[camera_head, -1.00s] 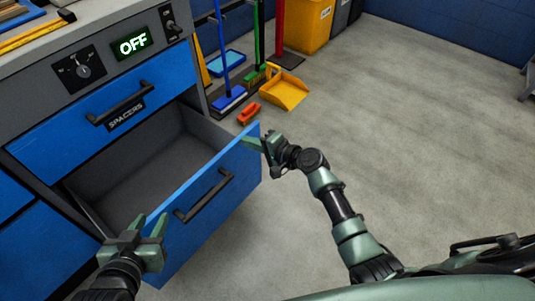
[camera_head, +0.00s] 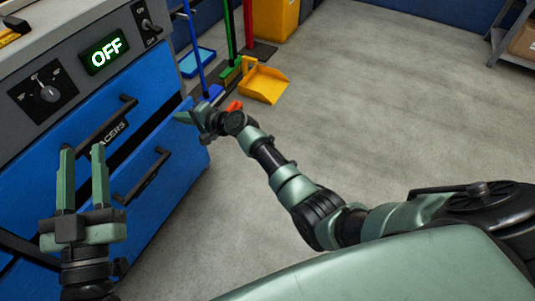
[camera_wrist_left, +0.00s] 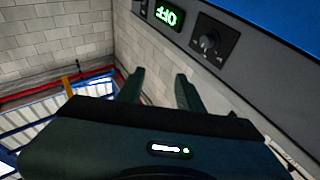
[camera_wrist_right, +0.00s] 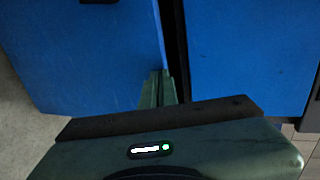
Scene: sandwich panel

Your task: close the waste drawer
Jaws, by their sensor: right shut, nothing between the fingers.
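The lower blue drawer (camera_head: 180,165) stands slightly open, with a narrow dark gap between its front and the cabinet. I see no waste label on it. Its black handle (camera_head: 146,176) is free. My right gripper (camera_head: 187,115) is shut and empty at the upper right corner of this front. In the right wrist view its fingers (camera_wrist_right: 158,86) are at the edge of a blue panel (camera_wrist_right: 85,60), beside a dark gap; contact is unclear. My left gripper (camera_head: 82,150) is open and empty, upright in front of the cabinet's left part.
The spacers drawer (camera_head: 70,125) above has a black handle (camera_head: 108,121). A panel with a knob (camera_head: 48,93) and a lit OFF display (camera_head: 103,49) is above it. Brooms and a yellow dustpan (camera_head: 264,84) stand beyond the cabinet. The floor (camera_head: 350,110) on the right is clear.

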